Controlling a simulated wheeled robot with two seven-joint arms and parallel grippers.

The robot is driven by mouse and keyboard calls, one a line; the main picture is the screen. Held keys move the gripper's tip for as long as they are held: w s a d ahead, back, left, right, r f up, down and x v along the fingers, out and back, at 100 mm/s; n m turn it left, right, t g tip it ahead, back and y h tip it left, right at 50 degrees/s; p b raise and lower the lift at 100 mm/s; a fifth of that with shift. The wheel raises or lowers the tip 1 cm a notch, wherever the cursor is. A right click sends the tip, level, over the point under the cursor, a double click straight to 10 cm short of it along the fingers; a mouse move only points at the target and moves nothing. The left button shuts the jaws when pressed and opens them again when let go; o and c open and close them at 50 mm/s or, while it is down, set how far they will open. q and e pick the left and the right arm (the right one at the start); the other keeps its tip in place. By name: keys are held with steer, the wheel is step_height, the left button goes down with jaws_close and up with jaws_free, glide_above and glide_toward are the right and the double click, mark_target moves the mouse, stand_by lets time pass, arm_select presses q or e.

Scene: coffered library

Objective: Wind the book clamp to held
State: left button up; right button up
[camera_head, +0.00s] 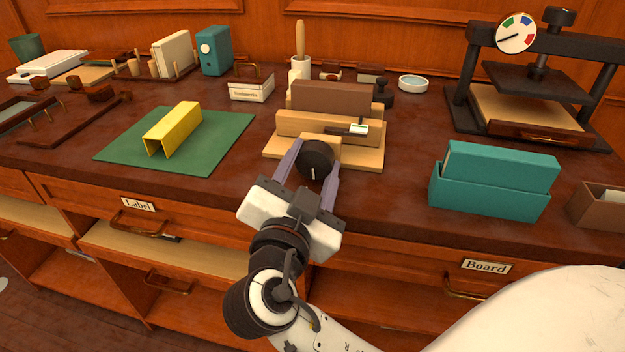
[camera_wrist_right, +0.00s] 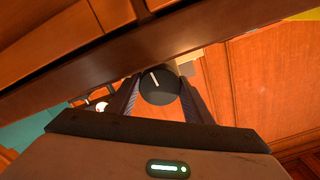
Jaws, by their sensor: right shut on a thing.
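The book clamp (camera_head: 272,152) is a light wooden base with a brown book (camera_head: 330,97) between its blocks, near the front edge of the desk. A small gauge (camera_head: 358,127) sits on its front block. A black round knob (camera_head: 317,156) with a white mark faces me at the clamp's front. My right gripper (camera_head: 312,172) is shut on the knob, one finger on each side. In the right wrist view the knob (camera_wrist_right: 160,84) sits between the fingers, its white mark tilted slightly left. My left gripper is not in view.
A teal box (camera_head: 490,195) stands to the right on the desk, with a black press (camera_head: 535,75) behind it. A yellow folded piece (camera_head: 174,128) lies on a green mat (camera_head: 225,150) to the left. Drawers and open shelves are below the desk edge.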

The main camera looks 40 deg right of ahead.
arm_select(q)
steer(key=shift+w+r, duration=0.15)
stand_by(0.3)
arm_select(e)
steer(key=o, duration=1)
steer(key=shift+o, duration=0.2)
